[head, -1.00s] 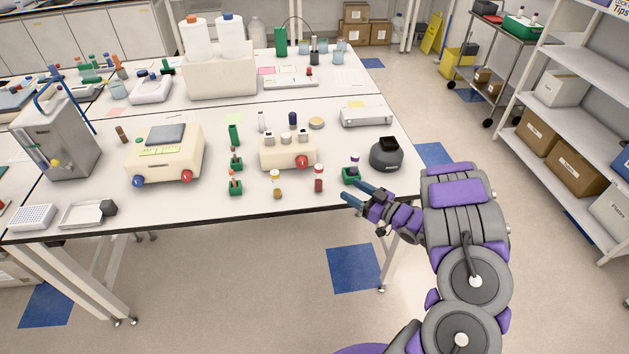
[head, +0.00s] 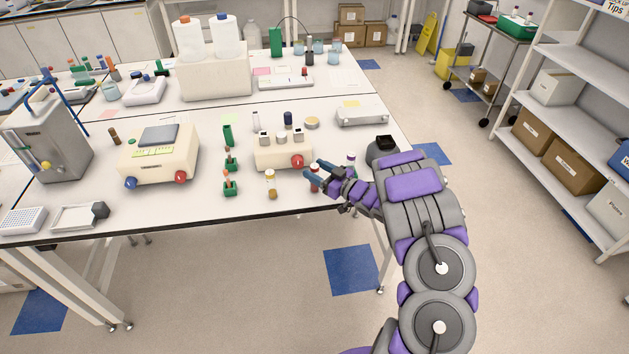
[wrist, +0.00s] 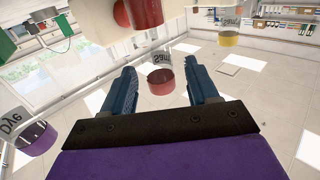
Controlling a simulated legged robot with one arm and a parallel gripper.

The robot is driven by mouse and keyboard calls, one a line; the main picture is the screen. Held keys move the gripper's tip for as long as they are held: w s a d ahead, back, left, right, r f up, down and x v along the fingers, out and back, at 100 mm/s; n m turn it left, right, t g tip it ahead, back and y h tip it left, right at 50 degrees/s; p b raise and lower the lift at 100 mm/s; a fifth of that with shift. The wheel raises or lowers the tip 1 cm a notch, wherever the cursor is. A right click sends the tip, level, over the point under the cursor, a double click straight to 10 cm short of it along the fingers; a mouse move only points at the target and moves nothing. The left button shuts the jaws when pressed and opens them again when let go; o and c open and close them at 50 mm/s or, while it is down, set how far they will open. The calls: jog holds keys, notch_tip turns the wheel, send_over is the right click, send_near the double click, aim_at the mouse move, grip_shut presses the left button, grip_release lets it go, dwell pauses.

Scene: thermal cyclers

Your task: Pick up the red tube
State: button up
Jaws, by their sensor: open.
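The red tube (head: 315,188) stands near the front edge of the bench, right of the yellow tube (head: 271,184). In the wrist view the red tube (wrist: 161,82), with a white label, shows between the two blue fingers, with a gap on each side. My gripper (head: 312,172) is open at the tube, its fingers partly covering it in the head view. The gripper (wrist: 160,68) holds nothing.
A cream device (head: 283,153) with a red knob (head: 297,161) stands just behind the red tube. A purple-capped tube (head: 351,159) is close to my wrist on the right. Green holders (head: 231,184) stand to the left.

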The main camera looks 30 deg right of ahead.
jog(key=shift+w+a, duration=0.25)
jog(key=shift+w, duration=0.35)
jog(key=c, duration=0.8)
jog(key=shift+r, duration=0.1)
jog(key=shift+r, duration=0.2)
notch_tip(320, 180, up, 3)
jog(key=shift+r+p, duration=0.1)
jog(key=shift+p, duration=0.5)
jog(key=a+v, duration=0.1)
jog(key=v, duration=0.4)
jog(key=s+a+p+v, duration=0.1)
jog(key=v, duration=0.4)
jog(key=a+r+v, duration=0.1)
jog(key=v, duration=0.4)
jog(key=shift+s+r+p, duration=0.1)
jog(key=shift+s+p, duration=0.25)
jog(key=shift+s, duration=0.25)
